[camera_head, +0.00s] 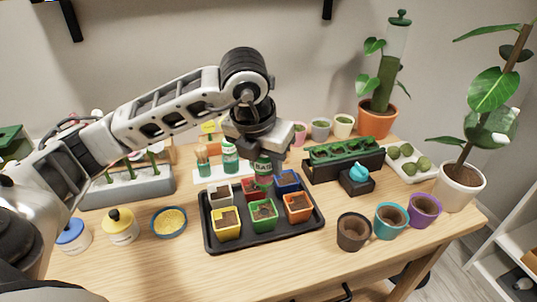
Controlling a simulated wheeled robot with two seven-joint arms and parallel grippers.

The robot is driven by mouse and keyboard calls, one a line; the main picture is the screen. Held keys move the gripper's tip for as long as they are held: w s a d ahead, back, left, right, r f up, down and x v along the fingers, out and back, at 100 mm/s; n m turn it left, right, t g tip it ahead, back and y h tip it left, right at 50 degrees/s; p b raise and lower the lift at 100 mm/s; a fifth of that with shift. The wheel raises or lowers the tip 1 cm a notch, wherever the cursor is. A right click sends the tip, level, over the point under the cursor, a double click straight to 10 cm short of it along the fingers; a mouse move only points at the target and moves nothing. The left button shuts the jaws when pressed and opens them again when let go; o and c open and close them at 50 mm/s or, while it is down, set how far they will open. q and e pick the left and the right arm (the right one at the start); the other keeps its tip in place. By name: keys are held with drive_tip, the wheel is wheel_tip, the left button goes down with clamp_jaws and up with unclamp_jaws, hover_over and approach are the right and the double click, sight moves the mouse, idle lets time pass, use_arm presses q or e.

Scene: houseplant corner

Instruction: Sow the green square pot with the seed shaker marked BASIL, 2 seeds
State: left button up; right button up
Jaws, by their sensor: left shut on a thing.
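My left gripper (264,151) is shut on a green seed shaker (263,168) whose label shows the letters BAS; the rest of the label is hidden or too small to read. It holds the shaker above the back part of a black tray (213,246). The green square pot (263,215), filled with brown soil, stands in the tray's front row, between a yellow pot (227,224) and an orange pot (298,207). The shaker shows behind the green pot in the picture, partly in front of a red pot (250,187). No seeds can be made out. My right gripper is out of view.
A white pot (221,195) and a blue pot (287,181) share the tray. Another shaker (230,158) stands behind. Three round pots, including a teal one (390,221), stand right. A yellow-filled bowl (169,222) lies left. The table front is clear.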

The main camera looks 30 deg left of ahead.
sight(265, 188)
use_arm(q)
drive_tip(key=shift+f, duration=0.7)
wheel_tip(265, 188, down, 4)
drive_tip(key=shift+r+b, duration=0.2)
drive_tip(key=shift+b, duration=1.05)
drive_tip(key=shift+f, duration=0.4)
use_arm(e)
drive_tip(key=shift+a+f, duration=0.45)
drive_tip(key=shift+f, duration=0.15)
use_arm(q)
drive_tip(key=shift+f+b, duration=0.2)
drive_tip(key=shift+b, duration=0.2)
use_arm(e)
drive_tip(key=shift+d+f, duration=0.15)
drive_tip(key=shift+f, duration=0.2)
use_arm(q)
drive_tip(key=shift+s+f+b, duration=0.1)
drive_tip(key=shift+f+b, duration=0.4)
drive_tip(key=shift+b, duration=0.15)
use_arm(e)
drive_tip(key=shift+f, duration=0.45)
use_arm(q)
drive_tip(key=shift+r, duration=0.1)
